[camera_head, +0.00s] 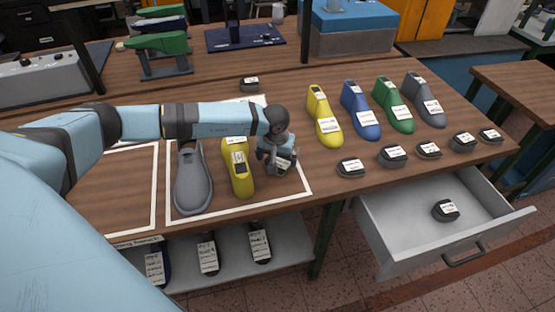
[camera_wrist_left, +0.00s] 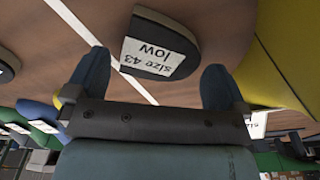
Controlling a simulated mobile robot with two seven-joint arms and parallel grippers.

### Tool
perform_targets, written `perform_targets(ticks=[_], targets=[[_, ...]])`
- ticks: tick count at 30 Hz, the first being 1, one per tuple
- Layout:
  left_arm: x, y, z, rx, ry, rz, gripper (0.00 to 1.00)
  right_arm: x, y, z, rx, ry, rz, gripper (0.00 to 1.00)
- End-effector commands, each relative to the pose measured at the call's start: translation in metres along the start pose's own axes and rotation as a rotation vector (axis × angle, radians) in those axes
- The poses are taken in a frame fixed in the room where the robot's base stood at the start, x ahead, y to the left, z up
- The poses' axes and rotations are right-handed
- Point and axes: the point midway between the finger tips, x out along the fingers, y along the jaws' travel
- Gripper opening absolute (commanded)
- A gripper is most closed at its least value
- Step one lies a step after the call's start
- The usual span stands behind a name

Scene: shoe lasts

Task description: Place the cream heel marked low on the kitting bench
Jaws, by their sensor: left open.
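A heel (camera_wrist_left: 160,42) with a beige-brown top, a dark rim and a label reading "size 43 low" shows in the left wrist view, on the wooden bench between my left gripper's fingers (camera_wrist_left: 154,82). In the head view my left gripper (camera_head: 277,162) is over the right part of a white-outlined area (camera_head: 300,177) on the kitting bench (camera_head: 90,195). It is open, and its fingers stand apart from the heel's sides. In the head view the gripper mostly hides this heel (camera_head: 283,164). My right gripper is not in view.
A grey last (camera_head: 193,178) and a yellow last (camera_head: 238,168) are left of the gripper. More lasts, such as another yellow one (camera_head: 321,117), and several dark heels (camera_head: 351,168) stand to the right. An open drawer (camera_head: 400,237) holds one heel (camera_head: 445,210).

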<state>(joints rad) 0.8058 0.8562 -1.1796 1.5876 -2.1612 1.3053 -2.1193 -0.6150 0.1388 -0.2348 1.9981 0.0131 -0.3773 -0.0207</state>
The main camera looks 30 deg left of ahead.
Motion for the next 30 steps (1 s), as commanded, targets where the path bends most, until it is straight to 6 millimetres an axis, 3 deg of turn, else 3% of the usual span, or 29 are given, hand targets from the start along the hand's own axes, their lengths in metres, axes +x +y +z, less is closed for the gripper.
perform_targets(ticks=[12, 17, 20, 23, 26, 30], targets=[[-0.085, 0.0, 0.0, 0.002, 0.004, 0.002, 1.0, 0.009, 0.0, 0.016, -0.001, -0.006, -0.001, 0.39], [-0.102, 0.0, 0.0, 0.0, 0.001, 0.002, 1.0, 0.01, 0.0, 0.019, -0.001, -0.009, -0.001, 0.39], [-0.101, 0.01, 0.009, -0.016, -0.024, 0.038, 1.0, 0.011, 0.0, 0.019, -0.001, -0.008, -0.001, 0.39], [-0.086, 0.046, 0.038, -0.094, -0.121, 0.17, 1.0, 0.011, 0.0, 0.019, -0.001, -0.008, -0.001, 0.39], [-0.072, 0.105, 0.091, -0.272, -0.327, 0.39, 1.0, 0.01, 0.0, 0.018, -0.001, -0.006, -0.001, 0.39], [-0.082, 0.183, 0.164, -0.671, -0.766, 0.68, 1.0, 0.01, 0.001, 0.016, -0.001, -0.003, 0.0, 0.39]])
